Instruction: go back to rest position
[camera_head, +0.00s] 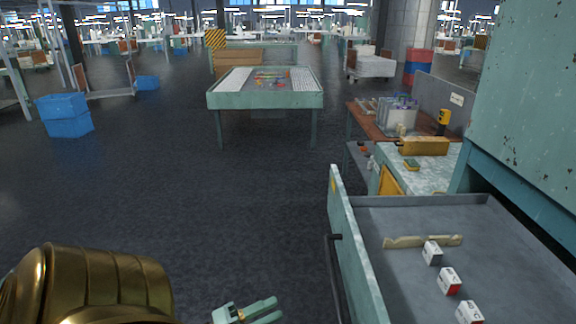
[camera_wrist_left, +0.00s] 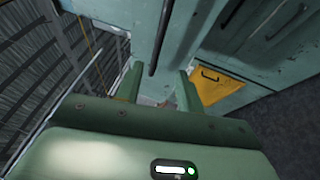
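My left gripper (camera_head: 276,308) shows at the bottom of the head view, with its two pale green fingers apart and nothing between them. It is to the left of an open drawer (camera_head: 358,262), over the dark floor. In the left wrist view the same gripper (camera_wrist_left: 158,76) has its fingers spread, and teal cabinet surfaces lie beyond them. My right gripper is in neither view.
The drawer holds several small white boxes (camera_head: 449,281) and a tan strip (camera_head: 422,241). A dark handle (camera_head: 333,262) is on its front. A teal cabinet (camera_head: 532,95) rises at right. A teal table (camera_head: 265,101) stands farther off. Blue bins (camera_head: 66,116) stand left. The middle floor is clear.

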